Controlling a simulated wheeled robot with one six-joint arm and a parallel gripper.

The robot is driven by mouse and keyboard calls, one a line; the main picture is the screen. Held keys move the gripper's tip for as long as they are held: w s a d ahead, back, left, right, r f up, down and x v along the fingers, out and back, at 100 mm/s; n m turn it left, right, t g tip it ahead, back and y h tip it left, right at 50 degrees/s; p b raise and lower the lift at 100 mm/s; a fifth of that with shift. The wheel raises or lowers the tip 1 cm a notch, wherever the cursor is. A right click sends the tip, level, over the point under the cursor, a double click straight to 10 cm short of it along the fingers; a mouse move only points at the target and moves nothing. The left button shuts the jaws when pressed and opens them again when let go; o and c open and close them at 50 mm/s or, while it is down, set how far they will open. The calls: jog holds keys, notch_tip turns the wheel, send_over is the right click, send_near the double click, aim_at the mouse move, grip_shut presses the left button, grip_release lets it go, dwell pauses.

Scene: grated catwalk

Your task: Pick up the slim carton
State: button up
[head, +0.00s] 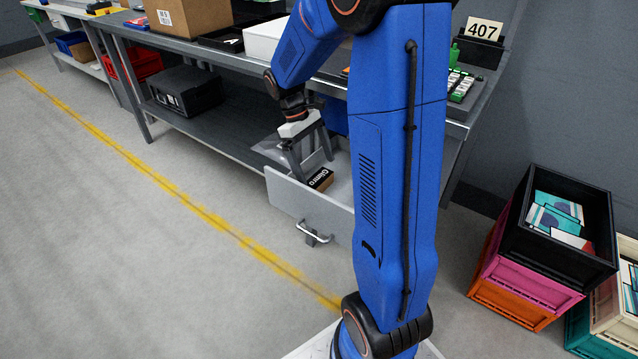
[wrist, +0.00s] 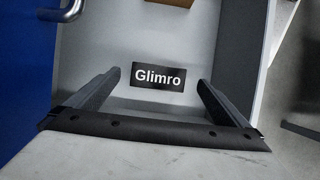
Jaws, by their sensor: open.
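The slim carton (head: 319,180) lies in an open grey drawer (head: 310,212) under the workbench. Its dark face with white lettering points up. In the wrist view the carton (wrist: 159,78) reads "Glimro" and shows between the two fingertips, with space on both sides. My gripper (head: 313,169) is open and reaches down into the drawer above the carton. The fingers (wrist: 158,82) do not grip it. How far the tips are above the drawer floor I cannot tell.
The drawer walls stand close around my gripper, and the bench top (head: 232,62) overhangs behind. A brown object (wrist: 172,2) shows at the wrist view's top edge. Stacked crates (head: 540,245) stand at the right. The floor at left is clear.

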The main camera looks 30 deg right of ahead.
aim_at(318, 177)
jog(key=shift+w+x, duration=0.25)
jog(key=shift+x, duration=1.15)
jog(key=shift+w+x, duration=0.2)
jog(key=shift+x, duration=1.25)
jog(key=shift+a+f, duration=0.1)
jog(key=shift+f, duration=0.1)
jog(key=c, duration=1.2)
